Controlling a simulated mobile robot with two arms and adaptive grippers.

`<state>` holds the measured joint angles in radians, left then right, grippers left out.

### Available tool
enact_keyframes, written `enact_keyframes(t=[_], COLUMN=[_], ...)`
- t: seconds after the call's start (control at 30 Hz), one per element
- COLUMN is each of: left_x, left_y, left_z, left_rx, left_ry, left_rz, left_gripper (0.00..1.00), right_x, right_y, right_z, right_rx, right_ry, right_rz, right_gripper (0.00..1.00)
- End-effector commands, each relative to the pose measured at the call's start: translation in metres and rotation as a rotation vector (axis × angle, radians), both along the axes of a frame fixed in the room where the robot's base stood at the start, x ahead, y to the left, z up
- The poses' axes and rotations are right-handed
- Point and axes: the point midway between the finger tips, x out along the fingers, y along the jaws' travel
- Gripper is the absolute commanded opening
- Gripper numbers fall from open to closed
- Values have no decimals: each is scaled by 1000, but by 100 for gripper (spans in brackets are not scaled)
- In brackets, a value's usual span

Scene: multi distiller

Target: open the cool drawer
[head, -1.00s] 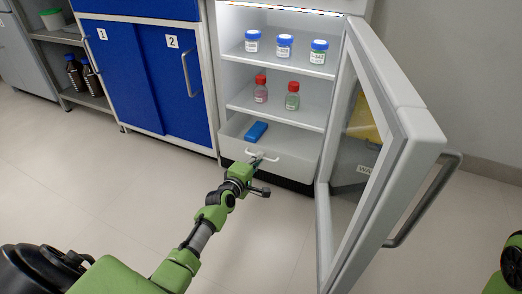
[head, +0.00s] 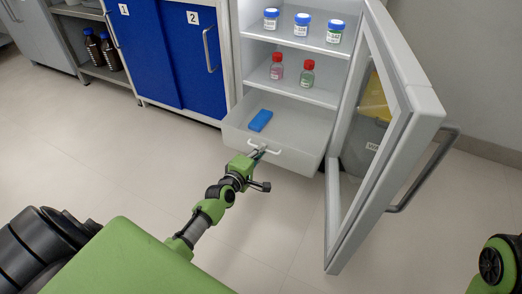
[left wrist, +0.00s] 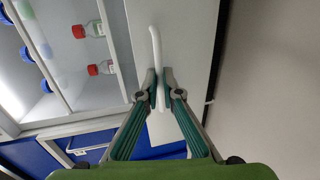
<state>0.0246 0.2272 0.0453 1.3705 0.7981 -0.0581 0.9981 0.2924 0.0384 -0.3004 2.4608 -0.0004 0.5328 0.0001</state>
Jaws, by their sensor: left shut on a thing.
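The cool drawer (head: 296,160) is the white bottom drawer of the open fridge, and it stands pulled out. A blue block (head: 260,121) lies inside it. My left gripper (head: 258,153) is shut on the white drawer handle (head: 272,151) at the drawer's front. In the left wrist view, the fingers (left wrist: 160,90) close around the handle (left wrist: 155,45), against the pale drawer front (left wrist: 192,40). My right gripper is out of view; only a piece of my right arm shows at the lower right of the head view.
The fridge door (head: 390,150) stands wide open on the right, close to the drawer's side. Blue-lidded jars (head: 302,24) and red-capped bottles (head: 307,74) stand on the shelves above. A blue cabinet (head: 165,50) is on the left. The floor in front is clear.

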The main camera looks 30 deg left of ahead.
Motion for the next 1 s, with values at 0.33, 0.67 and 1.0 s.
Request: enact_keyframes(t=[0.33, 0.67, 1.0], left_x=[0, -14, -78], left_y=[0, -1, -5], left_z=[0, 2, 14], left_rx=[0, -2, -1], left_ry=[1, 1, 4], left_rz=[0, 0, 0], left_gripper=[22, 22, 22], right_x=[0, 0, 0], right_y=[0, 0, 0], right_z=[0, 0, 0], right_rx=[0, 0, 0], right_ry=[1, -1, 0], right_rz=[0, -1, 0], right_gripper=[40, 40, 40])
